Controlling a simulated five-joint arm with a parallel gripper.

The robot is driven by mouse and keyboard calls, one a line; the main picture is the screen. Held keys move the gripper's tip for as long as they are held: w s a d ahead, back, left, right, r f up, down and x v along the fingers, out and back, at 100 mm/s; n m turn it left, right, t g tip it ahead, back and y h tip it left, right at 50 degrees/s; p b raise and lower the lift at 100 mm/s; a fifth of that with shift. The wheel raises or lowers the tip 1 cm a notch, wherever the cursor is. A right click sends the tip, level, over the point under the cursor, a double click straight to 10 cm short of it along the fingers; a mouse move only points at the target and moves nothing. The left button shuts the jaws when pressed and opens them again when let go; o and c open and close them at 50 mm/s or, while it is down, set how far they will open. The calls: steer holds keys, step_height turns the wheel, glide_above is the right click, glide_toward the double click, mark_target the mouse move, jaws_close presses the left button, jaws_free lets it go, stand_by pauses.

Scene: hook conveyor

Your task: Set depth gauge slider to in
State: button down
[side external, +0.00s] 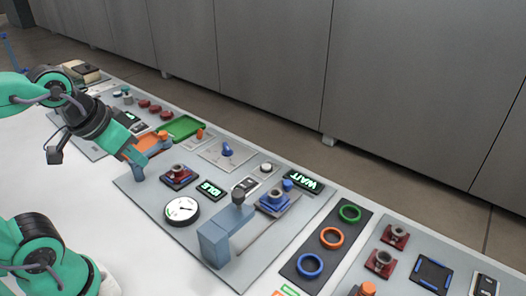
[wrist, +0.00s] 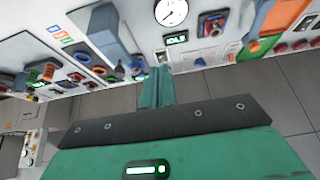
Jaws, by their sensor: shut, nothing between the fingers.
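A grey panel (side external: 165,220) carries a white round dial (side external: 182,210), which also shows at the top of the wrist view (wrist: 171,12). A blue block with a grey arm and dark knob (side external: 214,243) stands at the panel's near edge. A blue carriage (side external: 272,203) with a metal fitting sits beyond the knob. No label shows which part is the depth gauge slider. My gripper (wrist: 160,72) is shut and empty, its fingers together in the wrist view.
A display reading IDLE (side external: 211,190) and one reading WAIT (side external: 303,181) are on the panel. A red-based fitting (side external: 179,176) stands near the dial. A dark board (side external: 300,268) with coloured rings lies to the right. A green tray (side external: 184,127) lies behind.

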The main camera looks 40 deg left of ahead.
steer(key=c, duration=1.3)
jaws_free()
steer(key=shift+w+r, duration=0.1)
steer(key=shift+w, duration=0.05)
steer(key=shift+c, duration=0.2)
steer(key=shift+o, duration=0.8)
steer(key=shift+w+r, duration=0.15)
steer(key=shift+w, duration=0.1)
steer(key=w+d+r+m+g, duration=0.1)
steer(key=w+d, duration=0.1)
steer(key=w, duration=0.7)
steer(key=w+d+m+g, duration=0.1)
steer(key=w+d+g, duration=0.15)
steer(key=w, duration=0.65)
steer(key=w+d+f, duration=0.2)
steer(key=w+f, duration=0.2)
steer(key=w+d+f+g, duration=0.1)
steer(key=w+d+f, duration=0.2)
steer(key=w+f, duration=0.2)
steer(key=w+d+f+m+g, duration=0.1)
steer(key=w+d+f, duration=0.2)
steer(key=w+f, duration=0.2)
steer(key=shift+w+d, duration=0.1)
steer(key=shift+w+d+f, duration=0.15)
steer(key=shift+w+f, duration=0.05)
steer(key=shift+f, duration=0.2)
